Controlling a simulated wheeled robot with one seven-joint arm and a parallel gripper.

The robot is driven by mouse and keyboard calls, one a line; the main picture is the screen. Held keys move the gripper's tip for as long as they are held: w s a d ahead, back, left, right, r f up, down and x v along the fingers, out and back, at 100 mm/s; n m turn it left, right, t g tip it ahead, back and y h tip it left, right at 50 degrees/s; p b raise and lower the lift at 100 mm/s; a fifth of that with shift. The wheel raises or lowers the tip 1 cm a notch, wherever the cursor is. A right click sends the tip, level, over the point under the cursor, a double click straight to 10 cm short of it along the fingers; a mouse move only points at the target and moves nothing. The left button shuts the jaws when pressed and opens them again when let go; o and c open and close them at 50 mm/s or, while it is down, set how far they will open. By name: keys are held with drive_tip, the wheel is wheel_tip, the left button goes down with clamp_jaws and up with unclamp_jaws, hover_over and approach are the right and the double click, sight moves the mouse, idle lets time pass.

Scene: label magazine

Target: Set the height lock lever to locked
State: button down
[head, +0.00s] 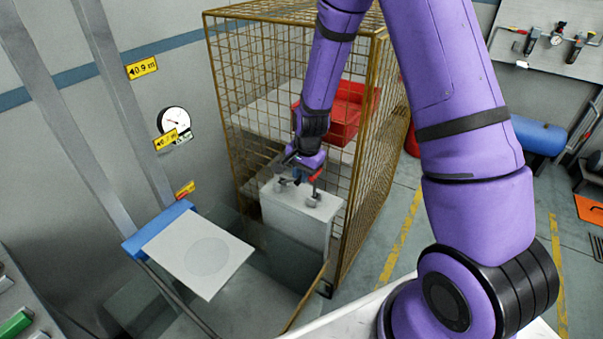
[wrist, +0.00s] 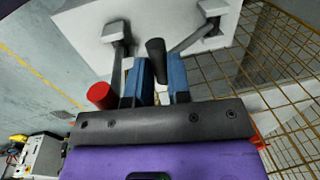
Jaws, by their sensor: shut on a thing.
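Two grey levers stand on a white box (head: 295,217) in the head view. In the wrist view, one lever has a red grip (wrist: 102,95) and hangs from the left pivot block (wrist: 116,33). The other runs from the right pivot block (wrist: 213,9) to a black grip (wrist: 156,58). My gripper (wrist: 161,80) has its blue fingers on both sides of the black grip and is shut on it. The red grip is outside the fingers, to the left. In the head view, my gripper (head: 300,177) is over the box top. No label shows which lever is the height lock.
A brown wire cage (head: 373,170) stands around and behind the box, with a red bin (head: 350,115) inside. A blue-edged platform with a white sheet (head: 198,252) is at the left, near a round gauge (head: 174,121) on the wall. Open floor lies right of the cage.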

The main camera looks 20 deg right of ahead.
drive_tip(key=c, duration=1.1)
unclamp_jaws()
drive_tip(key=shift+o, duration=0.2)
wheel_tip(320, 180, up, 11)
drive_tip(key=s+d, duration=0.1)
drive_tip(key=shift+s+f, duration=0.15)
drive_tip(key=shift+s, duration=0.05)
drive_tip(key=s+r+n+t, duration=0.1)
drive_tip(key=s+r+n, duration=0.3)
drive_tip(key=r, duration=0.5)
drive_tip(key=s+r+n+t, duration=0.1)
drive_tip(key=s+r+n, duration=0.1)
drive_tip(key=s+r, duration=0.6)
drive_tip(key=s+d+r+n+t, duration=0.1)
drive_tip(key=s+r+n, duration=0.4)
drive_tip(key=s, duration=1)
wheel_tip(320, 180, up, 3)
drive_tip(key=shift+d+r+t+h, duration=0.2)
drive_tip(key=shift+d+t+h, duration=0.1)
drive_tip(key=shift+t+h, duration=0.1)
